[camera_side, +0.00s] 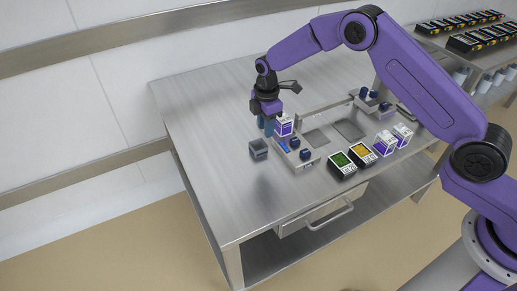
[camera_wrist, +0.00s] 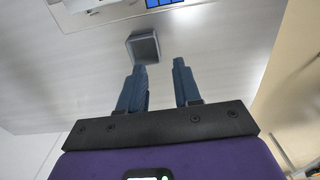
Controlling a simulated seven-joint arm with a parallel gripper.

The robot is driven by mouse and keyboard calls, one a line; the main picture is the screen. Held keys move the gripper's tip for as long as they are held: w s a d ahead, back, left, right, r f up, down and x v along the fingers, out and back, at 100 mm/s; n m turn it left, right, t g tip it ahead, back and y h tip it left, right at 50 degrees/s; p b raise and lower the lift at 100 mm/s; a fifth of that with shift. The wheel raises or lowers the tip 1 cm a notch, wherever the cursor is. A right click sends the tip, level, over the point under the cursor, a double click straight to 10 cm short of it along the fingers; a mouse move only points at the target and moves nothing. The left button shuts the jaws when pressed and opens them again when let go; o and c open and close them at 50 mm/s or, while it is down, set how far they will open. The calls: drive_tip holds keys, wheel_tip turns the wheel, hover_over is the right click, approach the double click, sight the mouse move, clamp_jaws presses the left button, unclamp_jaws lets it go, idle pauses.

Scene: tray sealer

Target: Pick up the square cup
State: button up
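The square cup (camera_side: 258,149) is a small grey open-topped container standing on the steel table (camera_side: 205,150), left of the sealer tray fixture. In the wrist view the square cup (camera_wrist: 143,47) stands beyond the fingertips, nearer the left finger. My gripper (camera_side: 267,126) is above the table and close to the cup, pointing down. In the wrist view my gripper (camera_wrist: 160,67) shows two blue fingers spread apart with nothing between them. The fingers are apart from the cup.
A white and purple carton (camera_side: 284,124) stands right beside my gripper. The metal fixture (camera_side: 312,158) with dark blue knobs is to the right. Green and yellow food trays (camera_side: 342,165) and more cartons (camera_side: 385,143) stand further right. The table's left part is clear.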

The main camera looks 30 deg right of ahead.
sight(262, 147)
wheel_tip(262, 147, down, 5)
drive_tip(key=shift+r, duration=0.15)
drive_tip(key=shift+w+a+f, duration=0.1)
drive_tip(key=shift+a+f, duration=0.05)
drive_tip(key=shift+f, duration=0.7)
drive_tip(key=shift+w+a+f, duration=0.1)
drive_tip(key=shift+a+f, duration=0.05)
drive_tip(key=shift+f, duration=0.7)
drive_tip(key=shift+w+a+f, duration=0.1)
drive_tip(key=shift+a+f, duration=0.05)
drive_tip(key=shift+f, duration=0.7)
clamp_jaws()
